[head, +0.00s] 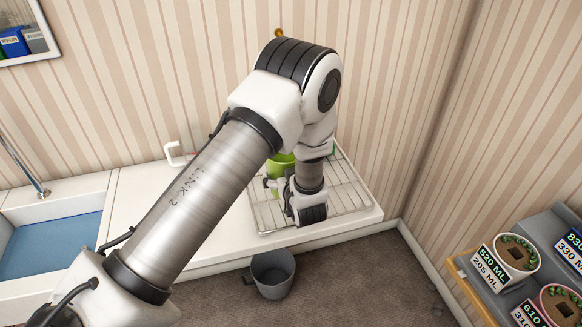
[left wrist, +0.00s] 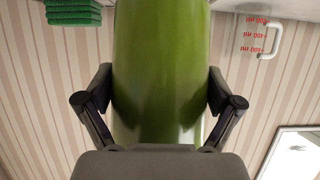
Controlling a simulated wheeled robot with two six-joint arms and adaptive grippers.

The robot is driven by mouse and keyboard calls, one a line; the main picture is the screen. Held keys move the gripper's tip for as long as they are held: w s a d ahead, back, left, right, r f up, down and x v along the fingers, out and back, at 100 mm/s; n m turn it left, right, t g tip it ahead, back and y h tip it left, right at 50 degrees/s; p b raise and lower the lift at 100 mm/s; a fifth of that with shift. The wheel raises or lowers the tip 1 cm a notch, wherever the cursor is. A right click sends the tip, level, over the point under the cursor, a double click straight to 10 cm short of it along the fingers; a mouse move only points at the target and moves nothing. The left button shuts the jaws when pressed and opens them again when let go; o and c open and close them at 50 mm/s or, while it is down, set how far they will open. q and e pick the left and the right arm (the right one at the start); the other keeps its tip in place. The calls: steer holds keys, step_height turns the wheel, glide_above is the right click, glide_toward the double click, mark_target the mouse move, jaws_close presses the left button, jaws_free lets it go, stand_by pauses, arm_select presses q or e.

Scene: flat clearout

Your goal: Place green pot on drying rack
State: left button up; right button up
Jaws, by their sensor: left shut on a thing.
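The green pot (head: 281,162) is at the left part of the wire drying rack (head: 344,190), mostly hidden behind my left arm. My left gripper (head: 271,183) is shut on the pot. In the left wrist view, the two dark fingers of the gripper (left wrist: 158,88) press on either side of the glossy green pot (left wrist: 158,50). I cannot tell whether the pot's base touches the rack or is just above it. The right part of the rack is bare. My right gripper is not in view.
A clear jug with red marks (left wrist: 256,35) and a green folded stack (left wrist: 74,13) flank the pot. A blue sink (head: 50,245) is at left. A grey bin (head: 273,274) stands on the floor. Potted plants (head: 516,256) with labels stand at right.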

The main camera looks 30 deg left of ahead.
arm_select(q)
steer(key=w+f+p, duration=0.1)
steer(key=w+f, duration=0.1)
steer(key=w, duration=0.1)
steer(key=w+a+f+p, duration=0.1)
steer(key=shift+w+a+f+p, duration=0.1)
steer(key=shift+w+f+p, duration=0.2)
steer(key=shift+w+p, duration=0.1)
steer(key=shift+w+a+f, duration=0.1)
steer(key=shift+a+f, duration=0.05)
steer(key=shift+f, duration=0.15)
steer(key=shift+f+b, duration=0.1)
steer(key=shift+b, duration=0.3)
steer(key=o, duration=1.3)
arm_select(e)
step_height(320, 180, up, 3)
